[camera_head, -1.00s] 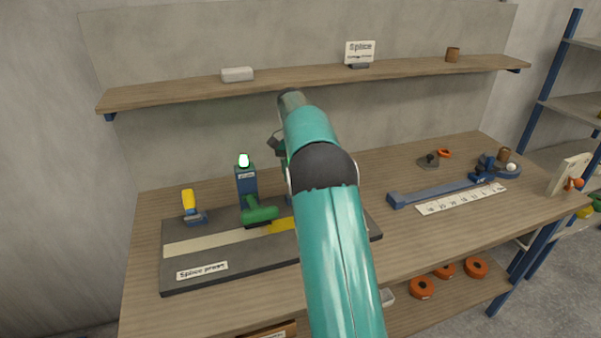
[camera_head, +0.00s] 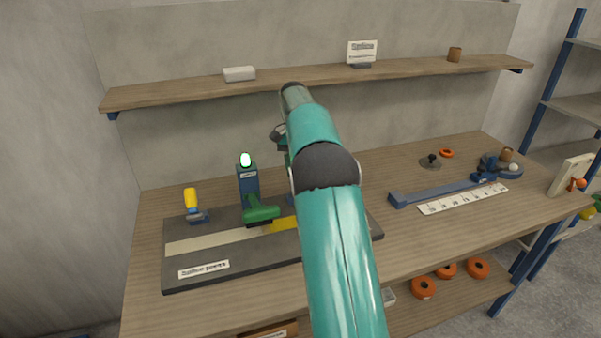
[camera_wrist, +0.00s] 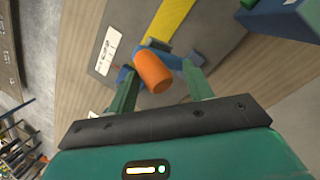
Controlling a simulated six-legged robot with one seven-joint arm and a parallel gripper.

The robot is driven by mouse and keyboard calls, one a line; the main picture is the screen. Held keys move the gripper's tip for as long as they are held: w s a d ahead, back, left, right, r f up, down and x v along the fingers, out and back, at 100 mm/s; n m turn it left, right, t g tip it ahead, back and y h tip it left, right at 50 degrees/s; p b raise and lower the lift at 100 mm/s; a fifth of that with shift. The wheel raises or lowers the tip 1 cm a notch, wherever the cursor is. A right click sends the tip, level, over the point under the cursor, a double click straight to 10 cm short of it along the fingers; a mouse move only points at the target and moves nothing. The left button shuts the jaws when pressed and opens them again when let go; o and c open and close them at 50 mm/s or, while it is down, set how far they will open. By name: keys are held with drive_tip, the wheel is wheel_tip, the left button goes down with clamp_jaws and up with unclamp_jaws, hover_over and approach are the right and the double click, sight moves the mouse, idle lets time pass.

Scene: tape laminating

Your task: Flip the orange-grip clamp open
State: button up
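The orange-grip clamp (camera_wrist: 154,72) shows in the wrist view, its orange grip on a blue base (camera_wrist: 158,52) at the end of a yellow strip (camera_wrist: 172,22). My gripper (camera_wrist: 161,72) is open, with one green finger on each side of the orange grip. A gap shows on the right side; on the left the grip looks very close to the finger, and I cannot tell if they touch. In the head view my teal arm hides this clamp and my fingertips.
The dark splice press board (camera_head: 175,283) carries a yellow-grip clamp (camera_head: 191,200), a green-handled press (camera_head: 261,211) and a blue post (camera_head: 248,181) with a lit lamp. A blue bar tool (camera_head: 435,190) and a ruler (camera_head: 465,198) lie to the right. A shelf (camera_head: 200,92) runs above.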

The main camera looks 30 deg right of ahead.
drive_tip(key=v, duration=0.6)
drive_tip(key=shift+r, duration=0.2)
drive_tip(key=s+a+r+n+t+h, duration=0.1)
drive_tip(key=s+a+r+n+t, duration=0.15)
drive_tip(key=s+a+r, duration=0.45)
drive_tip(key=s+a+r+n+t, duration=0.2)
drive_tip(key=s+a+r+n, duration=0.15)
drive_tip(key=s+a, duration=0.4)
drive_tip(key=s+a+f+n+t, duration=0.2)
drive_tip(key=s+a+f, duration=0.3)
drive_tip(key=s, duration=0.4)
drive_tip(key=s+a+f+n+t, duration=0.2)
drive_tip(key=s+a+f+n, duration=0.1)
drive_tip(key=s+a, duration=0.5)
drive_tip(key=shift+s+f+n, duration=0.4)
drive_tip(key=shift+s+f, duration=0.4)
drive_tip(key=shift+f, duration=0.1)
